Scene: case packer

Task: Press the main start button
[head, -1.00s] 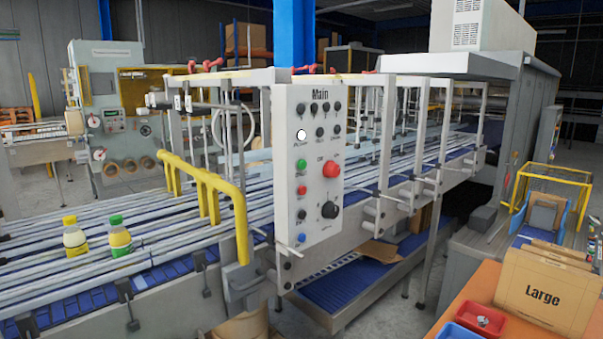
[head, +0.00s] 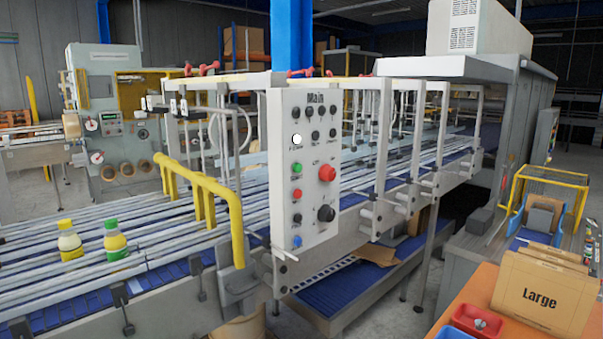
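The white control panel (head: 317,215) labelled "Main" stands in the middle of the head view, on the near side of the conveyor machine. On its left column are a lit white lamp (head: 296,140), a green button (head: 296,170), a red button (head: 297,194), a black button (head: 297,218) and a blue button (head: 297,241). A larger red button (head: 327,173) and a black rotary knob (head: 326,213) are to the right. The small labels are too blurred to read. Neither of my grippers is in view.
A yellow rail (head: 208,191) stands left of the panel. A "Large" carton (head: 541,298) and a red tray (head: 477,322) are on an orange table (head: 467,287) at lower right.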

